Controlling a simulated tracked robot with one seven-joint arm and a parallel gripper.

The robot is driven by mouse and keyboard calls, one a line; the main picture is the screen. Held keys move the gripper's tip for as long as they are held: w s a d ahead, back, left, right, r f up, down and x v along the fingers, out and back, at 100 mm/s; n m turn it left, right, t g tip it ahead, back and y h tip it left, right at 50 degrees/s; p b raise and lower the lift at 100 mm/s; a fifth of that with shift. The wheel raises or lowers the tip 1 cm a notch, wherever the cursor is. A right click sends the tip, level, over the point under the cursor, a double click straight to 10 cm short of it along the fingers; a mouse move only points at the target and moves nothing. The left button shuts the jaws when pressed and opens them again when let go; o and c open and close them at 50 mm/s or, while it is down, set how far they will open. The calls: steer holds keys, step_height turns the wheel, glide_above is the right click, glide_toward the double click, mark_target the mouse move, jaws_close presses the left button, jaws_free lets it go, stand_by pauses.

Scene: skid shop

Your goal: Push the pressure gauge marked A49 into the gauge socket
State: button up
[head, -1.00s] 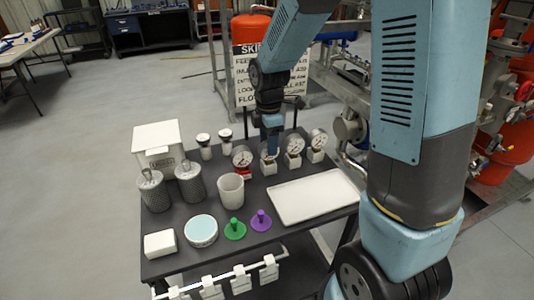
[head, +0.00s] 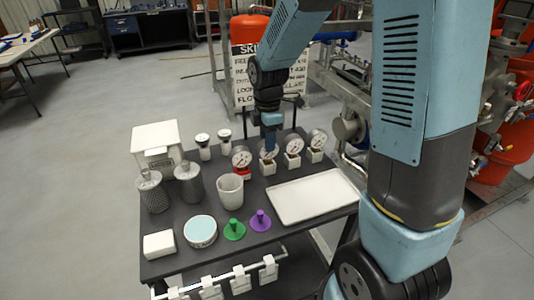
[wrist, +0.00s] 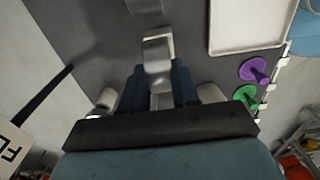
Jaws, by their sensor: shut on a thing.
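Several round white-faced gauges stand in a row at the back of the dark bench. The leftmost gauge (head: 241,156) has a red part below it; others are at the right (head: 293,146) and far right (head: 317,139). My gripper (head: 270,139) points down at the second gauge (head: 267,153), which sits over a pale block (head: 267,167). In the wrist view my gripper (wrist: 158,84) has its dark blue fingers shut on a pale grey piece (wrist: 158,50), apparently that gauge. The A49 mark cannot be read. Whether the gauge is seated in the block cannot be told.
A white tray (head: 278,213) lies right of a white cup (head: 230,198). Green (head: 235,231) and purple (head: 260,222) pegs stand in front. Two metal canisters (head: 188,183), a white box (head: 157,136) and a round tub (head: 200,222) fill the left.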

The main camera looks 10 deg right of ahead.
steer(key=shift+r, duration=2.7)
